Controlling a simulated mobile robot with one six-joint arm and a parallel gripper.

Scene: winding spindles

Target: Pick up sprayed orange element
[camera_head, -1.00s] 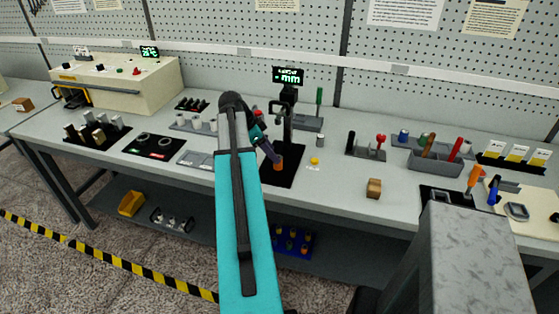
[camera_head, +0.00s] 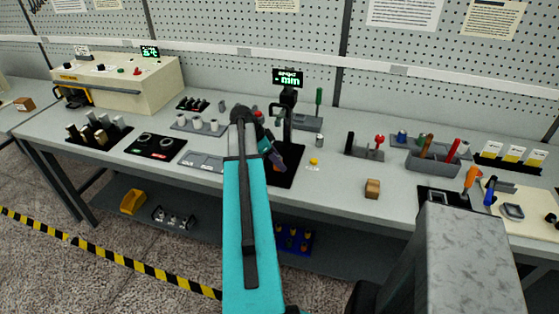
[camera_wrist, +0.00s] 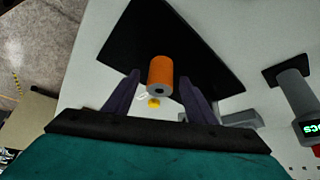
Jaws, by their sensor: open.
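The orange element (camera_wrist: 160,71) is a short cylinder with a grey end and a dark hole in it. In the wrist view it is over the black plate (camera_wrist: 148,28), in line with the gap between my fingertips. My gripper (camera_wrist: 160,78) is open, with a purple finger on either side of the element and visible space between. I cannot tell how far the tips reach past it. In the head view my gripper (camera_head: 277,158) is over the gauge's black plate (camera_head: 285,180), and the element is hidden there.
The gauge post with a lit display (camera_head: 288,78) stands close behind my gripper. A yellow knob (camera_head: 314,161) is just right of the plate. A wooden block (camera_head: 373,188) lies further right. Grey trays (camera_head: 202,161) are to the left.

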